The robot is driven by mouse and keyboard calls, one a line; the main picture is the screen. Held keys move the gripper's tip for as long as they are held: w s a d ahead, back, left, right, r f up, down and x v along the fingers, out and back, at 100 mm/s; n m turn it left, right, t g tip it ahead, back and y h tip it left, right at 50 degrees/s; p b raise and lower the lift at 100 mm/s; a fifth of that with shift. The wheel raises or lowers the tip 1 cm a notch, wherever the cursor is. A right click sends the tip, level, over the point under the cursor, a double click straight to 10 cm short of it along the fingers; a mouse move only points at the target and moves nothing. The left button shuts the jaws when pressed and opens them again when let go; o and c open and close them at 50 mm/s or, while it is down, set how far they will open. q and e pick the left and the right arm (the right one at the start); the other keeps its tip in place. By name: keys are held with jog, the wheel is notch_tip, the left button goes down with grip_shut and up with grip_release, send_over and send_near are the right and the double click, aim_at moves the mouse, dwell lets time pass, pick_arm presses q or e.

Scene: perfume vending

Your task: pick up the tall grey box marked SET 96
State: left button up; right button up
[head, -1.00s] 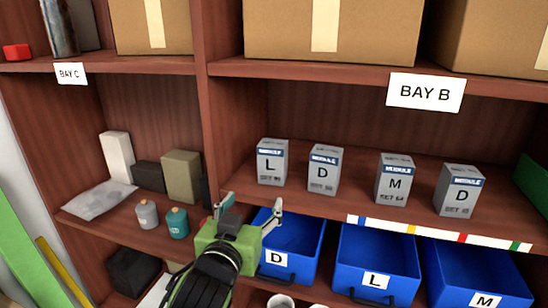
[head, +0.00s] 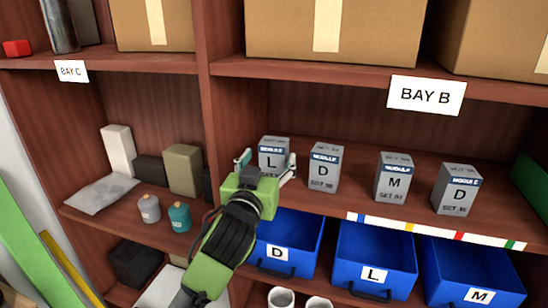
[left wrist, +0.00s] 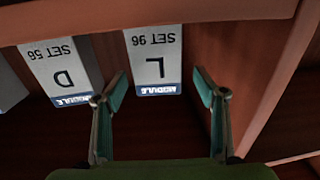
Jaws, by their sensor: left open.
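The grey box marked L, SET 96 (head: 273,150) stands upright at the left end of the row on the Bay B shelf. In the left wrist view the same box (left wrist: 155,58) appears upside down, with its label readable as SET 96. My left gripper (head: 266,164) is open in front of this box and hides its lower part in the head view. In the left wrist view the fingers (left wrist: 160,88) are spread to either side of the box's line, with the box beyond the tips. I see no contact. My right gripper is not in view.
A similar grey box marked D (head: 324,168) stands close to the right, with boxes M (head: 393,178) and D (head: 458,189) beyond it. The upright divider (head: 222,120) is close on the left. Blue bins (head: 374,262) sit below the shelf.

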aim_at(272, 155)
pick_arm(q)
jog(key=x, duration=0.1)
jog(key=p+x, duration=0.1)
jog(key=x, duration=0.1)
jog(key=shift+w+d+r, duration=0.2)
jog(key=shift+r, duration=0.05)
jog(key=shift+w+d+f+p, duration=0.15)
jog(key=shift+w+p, duration=0.2)
jog(key=shift+w, duration=0.2)
jog(key=c, duration=1.4)
